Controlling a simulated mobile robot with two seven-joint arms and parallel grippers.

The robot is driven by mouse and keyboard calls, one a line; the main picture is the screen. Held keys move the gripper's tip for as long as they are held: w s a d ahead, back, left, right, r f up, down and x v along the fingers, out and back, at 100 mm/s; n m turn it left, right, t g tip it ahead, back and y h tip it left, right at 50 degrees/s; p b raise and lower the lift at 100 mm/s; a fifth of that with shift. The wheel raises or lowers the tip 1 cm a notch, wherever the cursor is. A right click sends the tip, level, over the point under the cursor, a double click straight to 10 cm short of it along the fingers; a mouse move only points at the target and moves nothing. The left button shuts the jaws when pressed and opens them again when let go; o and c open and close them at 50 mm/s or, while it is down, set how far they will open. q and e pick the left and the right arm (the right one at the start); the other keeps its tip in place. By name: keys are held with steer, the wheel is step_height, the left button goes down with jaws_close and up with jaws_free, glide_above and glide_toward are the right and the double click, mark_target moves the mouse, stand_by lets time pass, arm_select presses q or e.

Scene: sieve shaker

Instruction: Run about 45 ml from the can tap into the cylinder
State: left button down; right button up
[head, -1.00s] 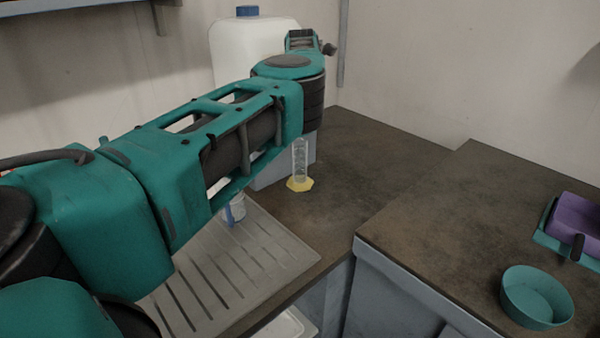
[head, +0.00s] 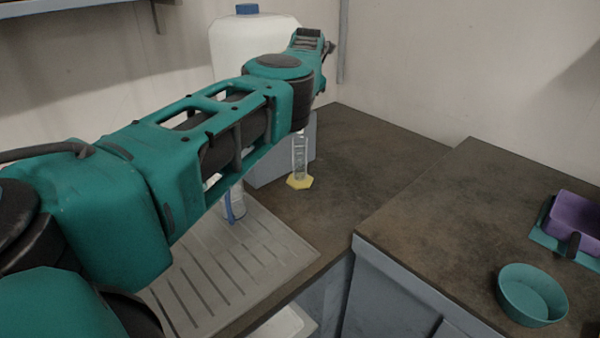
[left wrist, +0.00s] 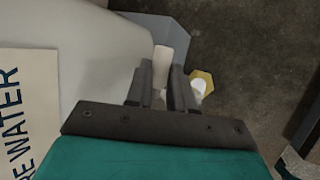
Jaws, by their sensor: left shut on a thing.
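The white can (head: 250,45) with a blue cap stands on a blue-grey block (head: 268,170). Its side and label show in the left wrist view (left wrist: 28,110). The clear measuring cylinder (head: 300,152) stands upright on its yellow foot (head: 300,183) on the counter in front of the block; I cannot make out a liquid level. My left gripper (left wrist: 161,72) is shut on a pale piece (left wrist: 163,58) beside the can, apparently the tap's handle. The cylinder's foot (left wrist: 206,78) is just right of the fingers there. My arm hides the tap's outlet in the head view. My right gripper is out of view.
A ribbed drainboard (head: 245,265) lies in front, with a bottle with a blue part (head: 237,205) behind my arm. A teal bowl (head: 531,296) and a purple container (head: 578,218) stand on the right counter. The counter right of the cylinder is clear.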

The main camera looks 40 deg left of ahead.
arm_select(q)
steer(key=c, duration=0.9)
jaws_free()
steer(key=shift+a, duration=0.1)
steer(key=shift+r, duration=0.2)
steer(key=b+v, duration=0.1)
steer(key=v, duration=1.1)
steer(key=shift+s+d+r+b, duration=0.15)
steer(key=shift+s+d+b, duration=0.15)
steer(key=shift+b, duration=0.05)
steer(key=shift+d, duration=0.1)
